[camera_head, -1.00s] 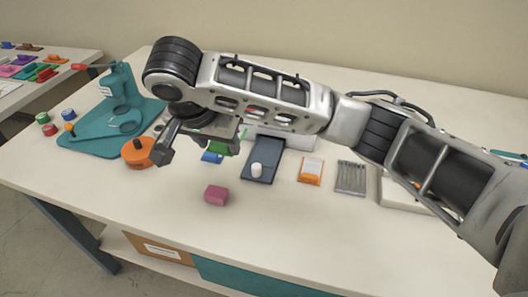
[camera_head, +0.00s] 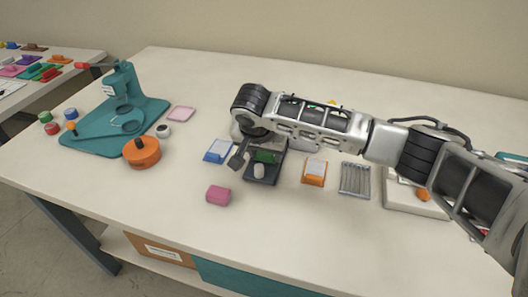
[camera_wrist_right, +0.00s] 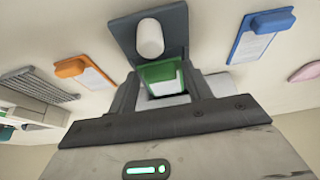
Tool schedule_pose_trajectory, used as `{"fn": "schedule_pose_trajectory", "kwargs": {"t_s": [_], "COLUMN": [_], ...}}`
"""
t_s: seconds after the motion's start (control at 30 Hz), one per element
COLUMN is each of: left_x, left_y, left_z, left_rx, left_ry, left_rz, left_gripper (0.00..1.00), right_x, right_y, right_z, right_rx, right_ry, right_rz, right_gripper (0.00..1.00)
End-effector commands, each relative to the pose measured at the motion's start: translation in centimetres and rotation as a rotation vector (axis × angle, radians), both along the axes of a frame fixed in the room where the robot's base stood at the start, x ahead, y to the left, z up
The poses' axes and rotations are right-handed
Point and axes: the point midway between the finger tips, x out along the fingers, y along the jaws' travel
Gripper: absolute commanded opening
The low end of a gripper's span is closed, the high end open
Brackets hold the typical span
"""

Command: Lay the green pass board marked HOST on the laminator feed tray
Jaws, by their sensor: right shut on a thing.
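My right gripper (camera_head: 256,153) is shut on a green board (camera_head: 265,157), which is partly hidden by the gripper in the head view. In the right wrist view the green board (camera_wrist_right: 160,71) with a pale panel sits between the fingers (camera_wrist_right: 163,88). No HOST marking is readable. The board is over or at the near part of a dark grey tray (camera_head: 256,178); I cannot tell whether it touches. A white rounded block (camera_head: 259,171) stands on this tray, and it also shows in the right wrist view (camera_wrist_right: 149,38). My left gripper is not in view.
A blue holder (camera_head: 218,151) lies left of the tray and an orange one (camera_head: 314,172) right of it. A ribbed grey rack (camera_head: 355,180) is farther right. A pink block (camera_head: 218,196) sits in front. A teal press (camera_head: 120,95) and orange round thing (camera_head: 141,152) stand left.

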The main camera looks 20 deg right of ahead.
Motion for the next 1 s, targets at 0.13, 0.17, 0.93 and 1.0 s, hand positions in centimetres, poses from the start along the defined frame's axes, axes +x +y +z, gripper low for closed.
{"fn": "schedule_pose_trajectory", "kwargs": {"t_s": [0.13, 0.17, 0.93, 1.0], "left_x": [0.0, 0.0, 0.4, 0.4], "left_y": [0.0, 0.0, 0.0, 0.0], "left_z": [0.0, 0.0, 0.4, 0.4], "left_rx": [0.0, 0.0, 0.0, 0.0], "left_ry": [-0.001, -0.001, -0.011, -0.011], "left_rz": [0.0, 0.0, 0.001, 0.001], "left_gripper": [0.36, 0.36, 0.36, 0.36], "right_x": [0.0, 0.0, -0.3, -0.7], "right_y": [0.0, 0.0, 0.4, 0.7], "right_z": [-0.4, -0.4, 0.8, 2.0], "right_rx": [0.001, 0.001, 0.003, 0.003], "right_ry": [-0.002, -0.002, -0.003, -0.004], "right_rz": [0.002, 0.001, 0.003, 0.004], "right_gripper": [0.28, 0.28, 0.72, 0.72]}}
